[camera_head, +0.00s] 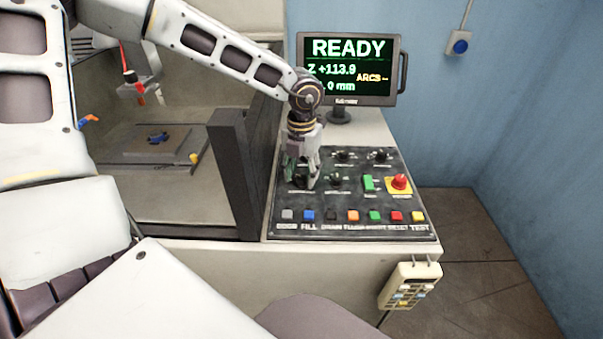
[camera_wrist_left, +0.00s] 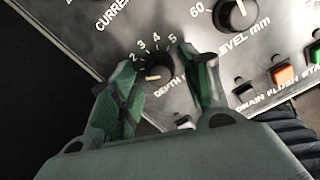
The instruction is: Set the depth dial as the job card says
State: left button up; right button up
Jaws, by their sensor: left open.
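The depth dial (camera_wrist_left: 157,73) is a small black knob on the dark control panel (camera_head: 345,222). In the wrist view its printed scale shows 2, 3, 4 and 5, with the word DEPTH beside it; its pointer setting is not clear. My left gripper (camera_head: 301,182) reaches down over the panel's left part and mostly hides the dial in the head view. In the wrist view the open left gripper (camera_wrist_left: 158,62) has one green finger on each side of the dial, with visible gaps. No job card is recognizable. My right gripper is not in view.
The level dial (camera_wrist_left: 238,14) is right of the depth dial. Coloured buttons (camera_head: 352,215) line the panel's front; a red mushroom button (camera_head: 400,182) stands at right. The monitor (camera_head: 348,68) reads READY and Z +113.9. A dark post (camera_head: 232,175) stands left of the panel.

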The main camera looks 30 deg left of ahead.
pick_arm(q)
jog(key=shift+f, duration=0.2)
jog(key=c, duration=1)
grip_shut()
